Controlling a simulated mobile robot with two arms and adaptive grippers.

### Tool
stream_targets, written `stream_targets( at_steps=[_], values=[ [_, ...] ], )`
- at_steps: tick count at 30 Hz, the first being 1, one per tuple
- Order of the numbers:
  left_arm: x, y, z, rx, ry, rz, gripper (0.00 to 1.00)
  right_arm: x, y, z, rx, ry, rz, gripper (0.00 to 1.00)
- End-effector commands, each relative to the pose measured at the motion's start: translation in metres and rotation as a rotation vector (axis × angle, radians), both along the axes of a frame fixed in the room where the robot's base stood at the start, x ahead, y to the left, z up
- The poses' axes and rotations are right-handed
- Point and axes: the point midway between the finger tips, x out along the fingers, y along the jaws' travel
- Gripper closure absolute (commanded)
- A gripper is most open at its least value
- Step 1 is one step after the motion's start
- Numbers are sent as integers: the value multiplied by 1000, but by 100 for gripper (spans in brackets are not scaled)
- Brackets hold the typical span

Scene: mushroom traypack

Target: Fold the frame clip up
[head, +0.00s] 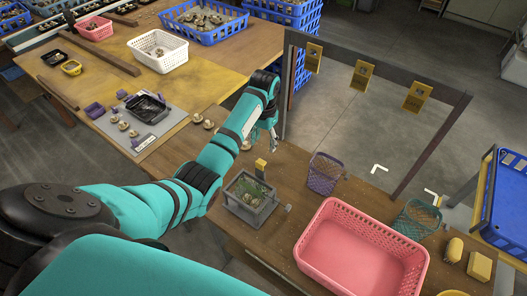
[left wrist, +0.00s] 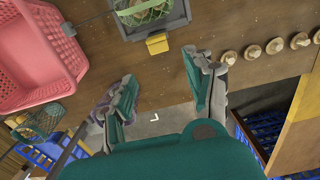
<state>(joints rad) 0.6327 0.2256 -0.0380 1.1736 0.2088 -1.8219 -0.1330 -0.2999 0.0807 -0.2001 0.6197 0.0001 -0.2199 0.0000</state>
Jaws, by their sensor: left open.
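A small grey crate (head: 262,218) with green netting over its contents stands on the brown table; part of it also shows at the top of the left wrist view (left wrist: 184,14). A yellow clip (head: 261,165) is at its far edge; in the left wrist view the clip (left wrist: 157,44) juts out from the crate's side. My left gripper (head: 263,140) is open and empty, beyond the crate. In the left wrist view its spread fingers (left wrist: 163,70) lie either side of and below the clip, with no visible contact. My right gripper is not in view.
A pink basket (head: 310,240), a purple basket (head: 325,174) and a green wire basket (head: 416,218) stand right of the crate. A dark upright frame (head: 440,140) with yellow tags (head: 362,75) rises behind. Several mushrooms (left wrist: 252,51) lie in a row beside the gripper.

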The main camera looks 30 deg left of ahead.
Motion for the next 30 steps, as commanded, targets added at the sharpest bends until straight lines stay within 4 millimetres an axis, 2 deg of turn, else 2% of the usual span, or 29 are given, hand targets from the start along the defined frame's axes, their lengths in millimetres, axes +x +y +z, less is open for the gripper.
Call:
stream_targets(
  at_steps=[3, 7, 23, 26, 29, 30],
  values=[
    [1, 0, 18, 0, -1, 0, 46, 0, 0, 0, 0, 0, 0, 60],
    [1, 0, 27, 0, 0, 1, 46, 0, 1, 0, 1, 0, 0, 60],
    [1, 0, 30, 0, 1, 0, 46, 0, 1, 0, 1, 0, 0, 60],
    [-4, -2, 24, 5, 0, -3, 46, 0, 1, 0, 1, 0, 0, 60],
    [-22, -9, 5, 22, -14, -18, 46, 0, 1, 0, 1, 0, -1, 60],
    [-34, -14, -6, 33, -26, -28, 46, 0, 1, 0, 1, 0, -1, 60]
  ],
)
